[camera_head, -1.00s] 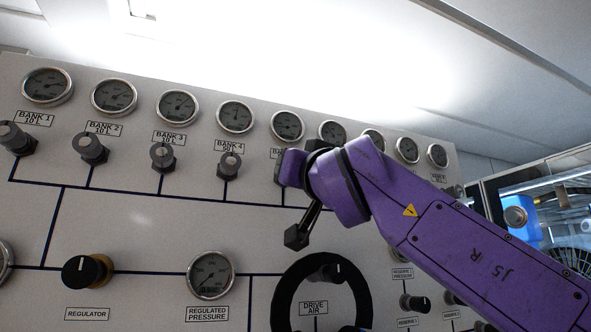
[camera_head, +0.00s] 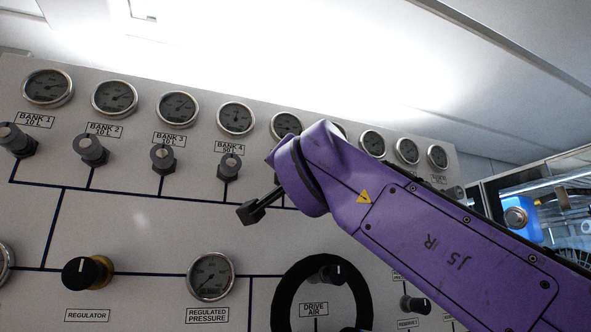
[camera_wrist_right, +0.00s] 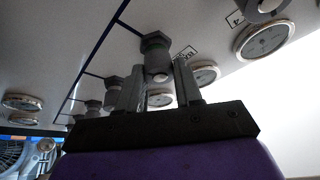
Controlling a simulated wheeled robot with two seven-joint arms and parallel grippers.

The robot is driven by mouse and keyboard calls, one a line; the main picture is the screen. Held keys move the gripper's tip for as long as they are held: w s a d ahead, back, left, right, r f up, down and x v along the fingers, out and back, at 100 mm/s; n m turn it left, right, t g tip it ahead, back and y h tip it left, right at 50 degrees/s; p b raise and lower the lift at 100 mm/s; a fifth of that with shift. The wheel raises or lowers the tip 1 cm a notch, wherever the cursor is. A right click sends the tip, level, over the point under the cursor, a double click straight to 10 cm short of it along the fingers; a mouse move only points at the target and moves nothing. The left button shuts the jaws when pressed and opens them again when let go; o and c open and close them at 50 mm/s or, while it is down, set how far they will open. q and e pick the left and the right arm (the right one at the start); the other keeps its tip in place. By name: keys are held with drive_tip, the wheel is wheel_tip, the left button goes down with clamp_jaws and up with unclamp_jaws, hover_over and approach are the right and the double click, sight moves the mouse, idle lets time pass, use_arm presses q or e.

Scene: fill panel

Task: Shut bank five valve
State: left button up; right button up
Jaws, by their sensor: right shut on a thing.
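The bank five valve (camera_wrist_right: 155,45) is a dark grey knob on the panel, between the fingers of my right gripper (camera_wrist_right: 158,76) in the right wrist view. My right gripper is shut on it, one finger on each side. A partly covered label sits beside the knob in that view. My left gripper is in neither current view.
The bank 4 valve (camera_head: 230,167) is just left of my right arm, with the bank 3 valve (camera_head: 163,158) farther left. Below are the black drive air ring (camera_head: 283,292), the regulated pressure gauge (camera_head: 211,276) and the regulator knob (camera_head: 87,273).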

drive_tip(key=shift+a+f+m, duration=0.1)
drive_tip(key=shift+m, duration=0.6)
drive_tip(key=o, duration=0.8)
drive_tip(key=shift+o, duration=1.2)
drive_tip(key=shift+w, duration=0.1)
drive_tip(key=shift+w+a, duration=0.1)
drive_tip(key=shift+w, duration=0.1)
drive_tip(key=shift+s, duration=0.1)
drive_tip(key=a+b+v, duration=0.1)
drive_tip(key=b+v, duration=0.4)
drive_tip(key=v, duration=0.5)
drive_tip(key=shift+s+d+b, duration=0.2)
drive_tip(key=shift+d+b, duration=0.15)
drive_tip(key=shift+d, duration=0.1)
